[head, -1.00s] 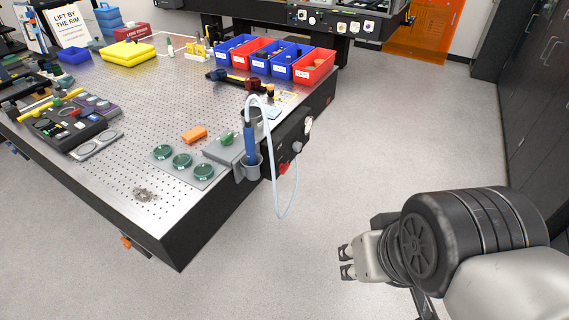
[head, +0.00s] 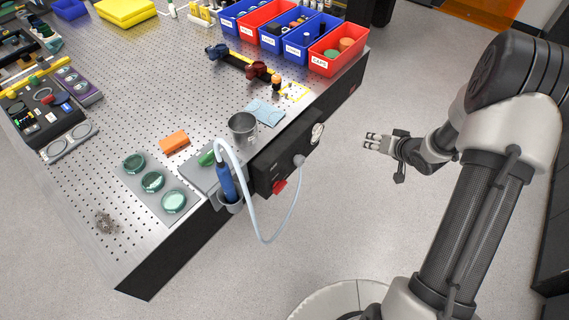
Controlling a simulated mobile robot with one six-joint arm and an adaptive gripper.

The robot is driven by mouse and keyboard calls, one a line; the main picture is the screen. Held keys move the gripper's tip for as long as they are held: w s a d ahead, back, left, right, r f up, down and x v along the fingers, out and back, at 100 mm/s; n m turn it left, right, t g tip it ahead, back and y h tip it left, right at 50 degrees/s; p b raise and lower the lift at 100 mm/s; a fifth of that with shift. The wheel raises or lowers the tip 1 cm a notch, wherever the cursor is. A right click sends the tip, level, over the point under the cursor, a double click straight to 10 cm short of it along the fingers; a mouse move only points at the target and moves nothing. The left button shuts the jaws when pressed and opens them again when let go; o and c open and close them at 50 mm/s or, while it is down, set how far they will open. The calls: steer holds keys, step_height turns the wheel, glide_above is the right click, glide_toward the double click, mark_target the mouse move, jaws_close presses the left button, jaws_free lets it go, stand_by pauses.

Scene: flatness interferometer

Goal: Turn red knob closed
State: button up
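The red knob (head: 279,187) is on the front of a black panel (head: 262,172) fixed to the side of the optical table. A round gauge (head: 316,134) and a grey hose fitting (head: 299,160) are on the same panel, to the right of the knob. My gripper (head: 372,141) is over the open floor, to the right of the panel and apart from it. Its two fingers point left toward the table and look spread, with nothing between them. The knob's exact angle is too small to tell.
A pale hose (head: 266,241) loops out in front of the panel beside the knob, from a blue handle (head: 227,182) in a grey holder. The floor between my gripper and the panel is clear.

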steer(key=s+a+f+m+y+p, duration=0.1)
steer(key=s+a+f+y, duration=0.2)
steer(key=f, duration=0.3)
steer(key=s+a+f+m+y+p, duration=0.1)
steer(key=s+a+f+y, duration=0.15)
steer(key=f, duration=0.25)
steer(key=m+t+y+p, duration=0.1)
steer(key=m+t+y, duration=0.1)
steer(key=m+y, duration=0.3)
glide_toward(282, 189)
steer(key=shift+n+y, duration=0.5)
steer(key=shift+y, duration=0.15)
steer(key=x, duration=0.3)
steer(key=b+x, duration=0.1)
steer(key=x, duration=0.2)
steer(key=f+x, duration=0.1)
steer(key=x, duration=0.2)
steer(key=shift+w+d+f+b, duration=0.1)
steer(key=shift+w+b, duration=0.25)
steer(key=shift+b, duration=0.05)
steer(key=shift+c, duration=0.5)
jaws_close()
